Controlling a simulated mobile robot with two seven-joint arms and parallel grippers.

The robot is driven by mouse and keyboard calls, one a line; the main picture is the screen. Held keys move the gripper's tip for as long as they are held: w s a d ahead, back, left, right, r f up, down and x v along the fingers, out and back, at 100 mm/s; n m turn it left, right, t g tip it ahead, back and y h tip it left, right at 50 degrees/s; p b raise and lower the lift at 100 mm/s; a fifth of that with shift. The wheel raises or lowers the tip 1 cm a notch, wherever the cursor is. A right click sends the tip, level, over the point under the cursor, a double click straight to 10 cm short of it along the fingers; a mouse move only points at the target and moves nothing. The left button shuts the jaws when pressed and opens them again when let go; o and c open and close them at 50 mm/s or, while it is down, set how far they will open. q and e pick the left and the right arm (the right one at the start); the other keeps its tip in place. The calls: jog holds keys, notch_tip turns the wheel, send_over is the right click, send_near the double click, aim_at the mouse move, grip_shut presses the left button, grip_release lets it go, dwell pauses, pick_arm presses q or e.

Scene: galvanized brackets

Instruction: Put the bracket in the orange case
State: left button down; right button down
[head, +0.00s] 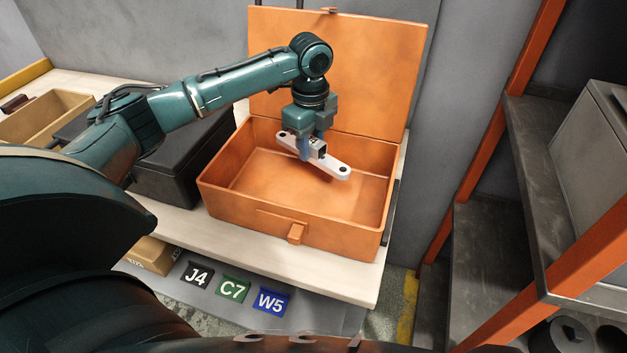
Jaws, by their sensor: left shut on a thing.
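The orange case (240,212) stands on the bench with its lid (370,70) raised against the wall behind. Its inside looks empty. My left gripper (306,150) points down over the case and is shut on the bracket. The bracket (335,169) is a pale, flat bar with rounded ends and dark holes. It hangs tilted over the case opening, its free end toward the lower right. The gripper hides part of its middle. I cannot tell how high it is above the case floor. My right gripper is not in view.
A dark closed case (180,170) stands left of the orange case, partly behind my left arm. A wooden tray (45,118) is farther left. Labels J4, C7 and W5 (271,300) show below the bench edge. An orange-framed shelf (500,200) stands on the right.

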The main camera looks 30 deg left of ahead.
aim_at(310, 182)
pick_arm(q)
notch_tip(310, 182, down, 2)
jog(key=shift+s+f, duration=0.15)
jog(key=shift+f, duration=2.6)
jog(key=shift+f, duration=0.1)
jog(key=c, duration=1.1)
grip_release()
notch_tip(310, 182, up, 12)
jog(key=shift+r, duration=0.1)
jog(key=shift+s, duration=0.1)
